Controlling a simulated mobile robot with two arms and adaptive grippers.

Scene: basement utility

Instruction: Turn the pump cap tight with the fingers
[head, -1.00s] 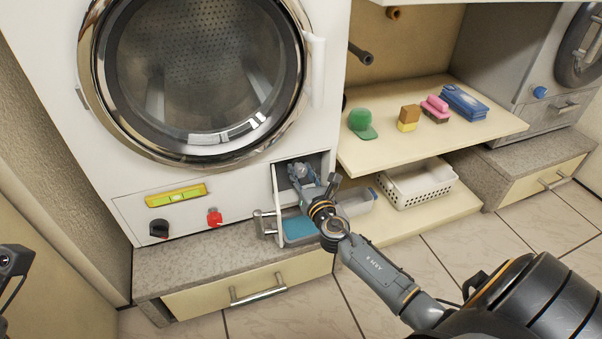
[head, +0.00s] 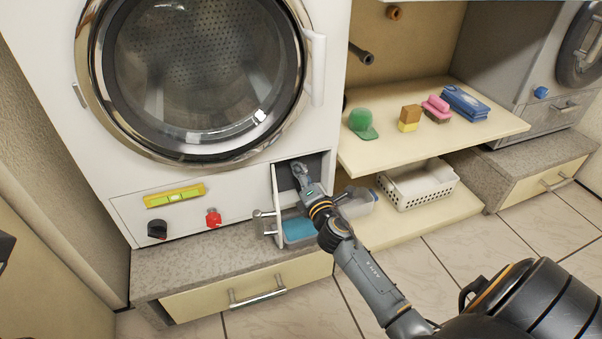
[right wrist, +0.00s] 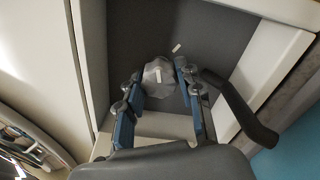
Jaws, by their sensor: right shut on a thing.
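The pump cap (right wrist: 158,78) is a grey round cap with a pale mark on it, set in a dark recess; a second pale mark lies just beyond its upper right edge. My right gripper (right wrist: 155,82) reaches into the open recess at the washer's lower right, with one blue-padded finger on each side of the cap, shut on it. In the head view the right gripper (head: 299,174) points into this recess and hides the cap. Only a dark sliver, perhaps of my left arm, shows at the left edge; the left gripper cannot be made out.
The open flap (head: 276,205) stands left of my right wrist. A tray with blue content (head: 298,229) lies below. A dark curved bar (right wrist: 240,108) runs beside the right finger. A shelf (head: 455,136) with a green cap and a white basket (head: 418,184) are to the right.

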